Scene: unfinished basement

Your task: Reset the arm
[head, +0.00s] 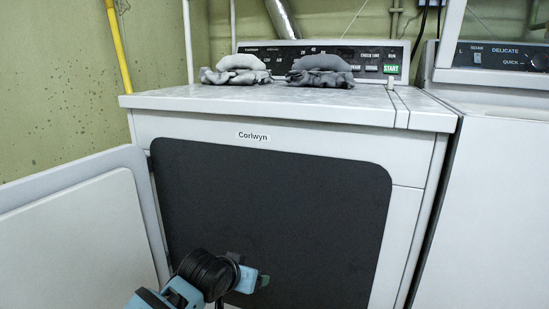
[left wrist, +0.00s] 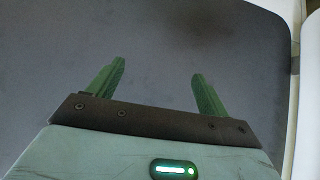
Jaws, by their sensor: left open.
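My left gripper (head: 253,280) is low in the head view, in front of the dark front panel (head: 290,200) of a white machine labelled Corlwyn. In the left wrist view its two green fingers (left wrist: 155,85) stand apart with nothing between them. The dark grey panel surface (left wrist: 170,35) fills most of the area beyond the fingertips. I cannot tell the exact gap to it. My right gripper is in neither view.
A white door (head: 75,225) stands open at the left. Two bunched grey cloths, one lighter (head: 236,70) and one darker (head: 321,72), lie on the machine's top (head: 270,102). A second white machine (head: 485,190) stands close on the right. A yellow pipe (head: 119,45) runs up the green wall.

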